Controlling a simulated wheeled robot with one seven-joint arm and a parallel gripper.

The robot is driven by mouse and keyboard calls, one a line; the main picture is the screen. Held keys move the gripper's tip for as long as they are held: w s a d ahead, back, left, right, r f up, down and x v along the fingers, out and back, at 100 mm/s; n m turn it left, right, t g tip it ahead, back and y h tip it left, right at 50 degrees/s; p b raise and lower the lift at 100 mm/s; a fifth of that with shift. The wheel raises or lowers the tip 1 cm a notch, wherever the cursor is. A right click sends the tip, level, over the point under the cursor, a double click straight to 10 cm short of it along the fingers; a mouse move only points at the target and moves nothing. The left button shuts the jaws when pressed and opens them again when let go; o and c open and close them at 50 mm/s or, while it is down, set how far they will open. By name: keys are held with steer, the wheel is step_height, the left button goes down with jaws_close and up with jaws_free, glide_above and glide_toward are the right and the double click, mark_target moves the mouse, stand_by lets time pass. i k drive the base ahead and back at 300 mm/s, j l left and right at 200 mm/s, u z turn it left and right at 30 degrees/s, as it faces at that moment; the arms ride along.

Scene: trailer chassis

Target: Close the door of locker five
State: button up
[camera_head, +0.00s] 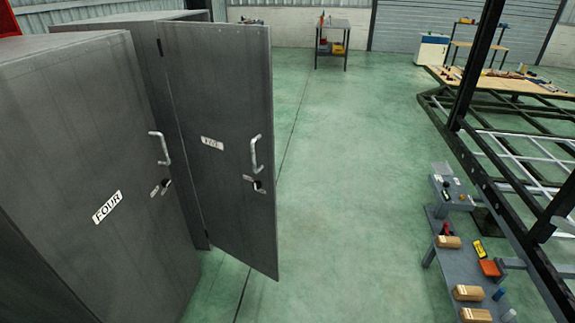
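A dark grey locker door (232,190) with a small white label (212,143) stands open at the left. The label is too blurred to read surely, but this door is just beyond the locker marked FOUR. Its face with the label, a pale handle (255,153) and a lock (258,187) is turned towards me. Its free edge is at the right, standing out over the floor. Its locker's top (140,17) shows behind, while the inside is hidden. My gripper is not in view.
The locker marked FOUR (107,206) stands nearest at the left, with its own handle (160,147). Green floor (345,190) is open to the right of the open door. A grey bench (465,275) with boxes and a black chassis frame (500,180) stand at the right.

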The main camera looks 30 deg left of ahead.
mark_target(220, 77)
steer(key=i+l+u, duration=0.15)
steer(key=i, duration=0.25)
steer(key=i+l+u, duration=0.15)
steer(key=i, duration=0.25)
steer(key=i+l+u, duration=0.2)
steer(key=i, duration=0.2)
steer(key=u, duration=1.1)
steer(key=i+j, duration=0.1)
steer(key=i, duration=0.4)
steer(key=i+j+u, duration=0.1)
steer(key=i, duration=0.45)
